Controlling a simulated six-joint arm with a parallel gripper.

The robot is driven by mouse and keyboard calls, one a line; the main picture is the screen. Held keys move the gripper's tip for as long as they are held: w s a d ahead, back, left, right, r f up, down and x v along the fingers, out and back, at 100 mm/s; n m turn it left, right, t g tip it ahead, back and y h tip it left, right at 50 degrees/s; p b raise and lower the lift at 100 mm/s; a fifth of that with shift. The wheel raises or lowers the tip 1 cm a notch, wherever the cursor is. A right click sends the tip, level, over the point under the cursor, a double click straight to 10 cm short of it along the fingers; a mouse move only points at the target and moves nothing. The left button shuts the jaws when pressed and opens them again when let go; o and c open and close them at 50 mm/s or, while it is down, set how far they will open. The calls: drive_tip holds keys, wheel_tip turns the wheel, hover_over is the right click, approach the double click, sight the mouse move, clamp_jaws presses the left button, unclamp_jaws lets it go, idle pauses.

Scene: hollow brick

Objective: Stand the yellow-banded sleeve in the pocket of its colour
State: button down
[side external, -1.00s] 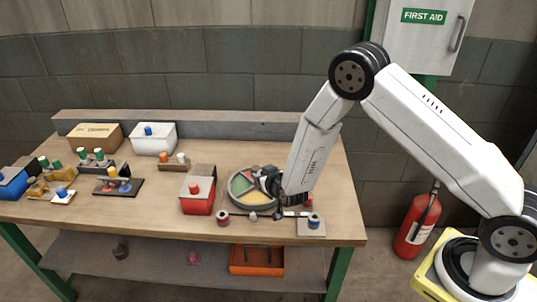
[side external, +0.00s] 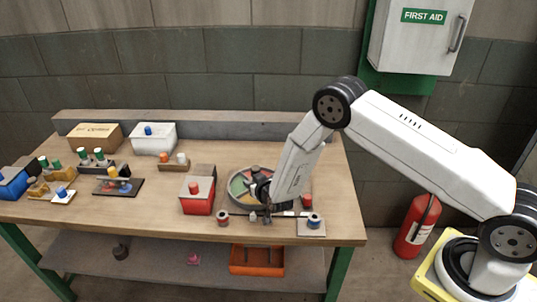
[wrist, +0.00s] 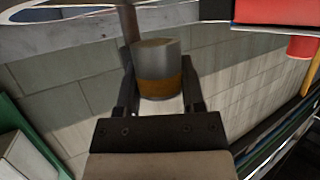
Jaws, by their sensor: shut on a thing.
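The sleeve (wrist: 158,66) is grey with a yellow-orange band, and my gripper (wrist: 158,88) is shut on it, with a finger on each side in the wrist view. In the side view my gripper (side external: 259,190) is low over the front right of the round grey tray (side external: 231,194), which has coloured sectors. The gripper hides part of the tray there, including much of the yellow area. I cannot make out the held sleeve in the side view, nor whether it touches the tray.
A red box (side external: 197,203) stands left of the tray. Several coloured pegs and blocks fill the table's left. Bare wood lies behind the tray.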

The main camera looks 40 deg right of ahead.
drive_tip(key=shift+f, duration=1.25)
drive_tip(key=shift+s+f, duration=0.15)
drive_tip(key=shift+f, duration=0.45)
drive_tip(key=shift+c, duration=1)
unclamp_jaws()
drive_tip(key=shift+r, duration=0.25)
drive_tip(key=shift+r, duration=0.35)
drive_tip(key=v, duration=1.1)
drive_tip(key=shift+s+a+r, duration=0.15)
drive_tip(key=shift+s, duration=0.2)
drive_tip(key=shift+r, duration=0.15)
